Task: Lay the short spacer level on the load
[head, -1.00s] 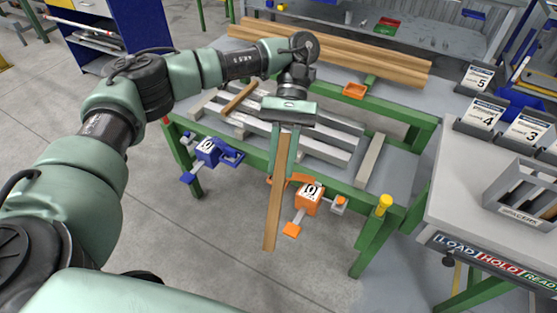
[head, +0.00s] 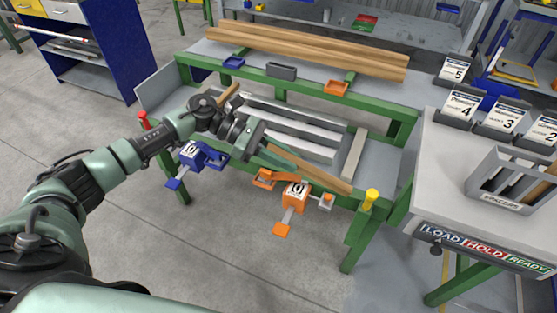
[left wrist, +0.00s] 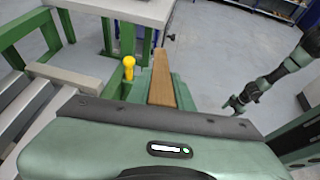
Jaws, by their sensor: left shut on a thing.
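My left gripper (head: 292,168) is shut on a wooden spacer (head: 325,178), a plain brown strip. In the head view the spacer points right and toward me, over the table's near green rail, beside the load. The left wrist view shows the spacer (left wrist: 161,78) between the green fingers (left wrist: 162,95), running away from the camera. The load is several grey metal bars (head: 305,131) lying on the runout table (head: 388,160). Another wooden strip (head: 230,96) lies across their left end. Part of my right arm (left wrist: 270,85) shows in the left wrist view; its jaws are too small to read.
Blue (head: 192,153) and orange (head: 296,194) clamps hang on the near rail, with a yellow-topped post (head: 371,197) at its right end. Long timbers (head: 305,52) and small bins lie at the back. A spacer rack (head: 500,185) stands on the right-hand bench.

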